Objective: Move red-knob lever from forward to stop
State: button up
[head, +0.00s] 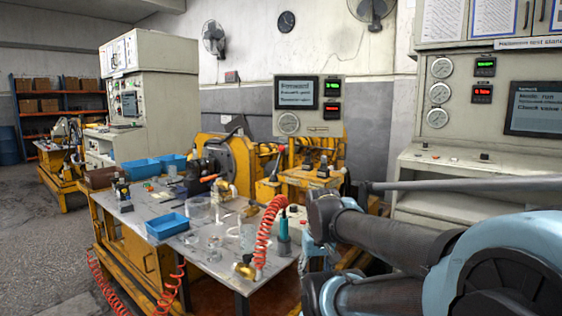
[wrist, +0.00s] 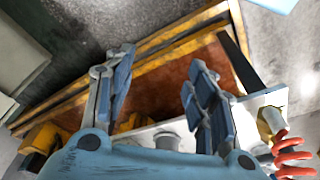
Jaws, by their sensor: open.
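A display (head: 295,92) in the head view reads "Forward" on its top line. Below it, a thin lever (head: 275,165) with a small reddish end rises from a yellow box beside the yellow motor housing (head: 226,158). It is too small to be sure of its knob or exact tilt. Another small red-topped part (head: 323,168) stands on the yellow block to its right. In the wrist view my gripper (wrist: 162,78) is open, with nothing between its two blue-grey fingers. It points down over a yellow frame and a reddish-brown surface. No lever is recognisable there.
A grey workbench (head: 190,262) holds blue trays (head: 167,226), clear jars and small parts. A red coiled hose (head: 268,232) hangs at its right end and shows in the wrist view (wrist: 291,158). A control cabinet (head: 458,120) stands right. My arm fills the lower right.

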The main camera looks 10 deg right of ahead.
dwell(0.3)
jog(key=shift+c, duration=1.4)
notch_tip(320, 180, up, 2)
jog(key=shift+c, duration=0.9)
notch_tip(320, 180, up, 32)
jog(key=f+m+t+y, duration=0.1)
jog(key=m+t, duration=0.2)
jog(key=m, duration=0.1)
send_over(279, 159)
jog(key=s+d, duration=0.2)
jog(key=s, duration=0.4)
jog(key=x, duration=1.6)
jog(key=shift+a+f, duration=0.1)
jog(key=shift+a, duration=0.2)
